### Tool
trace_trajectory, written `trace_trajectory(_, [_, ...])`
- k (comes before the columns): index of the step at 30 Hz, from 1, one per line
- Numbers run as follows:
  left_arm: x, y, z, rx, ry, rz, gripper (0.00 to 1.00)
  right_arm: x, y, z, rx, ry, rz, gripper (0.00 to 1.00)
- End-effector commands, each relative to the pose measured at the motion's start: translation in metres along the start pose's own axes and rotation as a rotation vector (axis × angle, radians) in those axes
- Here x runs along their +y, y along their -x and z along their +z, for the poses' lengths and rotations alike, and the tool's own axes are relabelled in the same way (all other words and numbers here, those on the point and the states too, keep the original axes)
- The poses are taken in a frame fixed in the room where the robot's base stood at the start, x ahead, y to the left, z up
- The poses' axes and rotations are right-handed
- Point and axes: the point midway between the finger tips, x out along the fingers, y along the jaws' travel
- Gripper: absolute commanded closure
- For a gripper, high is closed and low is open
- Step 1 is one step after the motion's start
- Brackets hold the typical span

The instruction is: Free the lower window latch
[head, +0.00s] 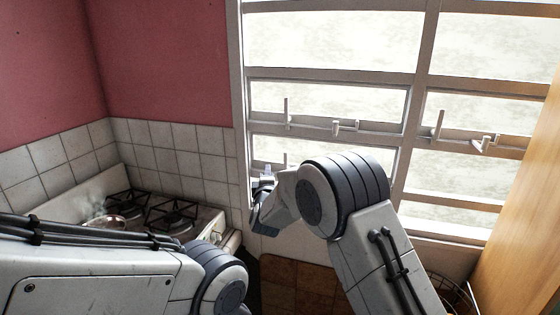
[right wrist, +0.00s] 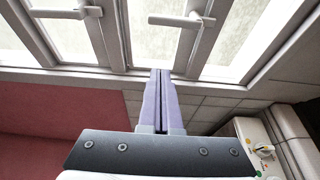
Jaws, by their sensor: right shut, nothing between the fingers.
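The lower window latch is a pale handle (head: 284,160) at the left side of the window in the head view, partly hidden behind my right gripper (head: 264,182). In the right wrist view it is the right-hand handle (right wrist: 178,21), beyond the fingertips. My right gripper (right wrist: 160,73) is shut and empty, its fingers pointing at the window frame. The tips overlap the frame's edge in the picture; I cannot tell whether they touch it. Another similar latch (head: 286,112) sits above, and shows at the left of the wrist view (right wrist: 80,12). My left gripper is out of view.
More latches (head: 345,126) (head: 483,144) are on the window bars to the right. A stove (head: 165,215) with a pan (head: 105,221) stands at the left below white tiles. A wooden panel (head: 520,200) and a wire basket (head: 455,296) are at the right.

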Motion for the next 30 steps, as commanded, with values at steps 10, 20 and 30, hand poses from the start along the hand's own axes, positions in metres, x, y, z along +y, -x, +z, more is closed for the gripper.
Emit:
trace_trajectory(10, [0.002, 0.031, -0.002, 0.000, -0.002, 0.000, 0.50, 0.003, -0.058, 0.001, -0.001, 0.000, 0.000, 1.00])
trace_trajectory(20, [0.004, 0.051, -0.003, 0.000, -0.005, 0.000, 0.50, 0.004, -0.084, 0.010, -0.003, 0.002, -0.003, 1.00])
trace_trajectory(30, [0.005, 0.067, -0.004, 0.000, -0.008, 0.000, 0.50, 0.001, -0.073, 0.037, -0.001, 0.001, -0.002, 1.00])
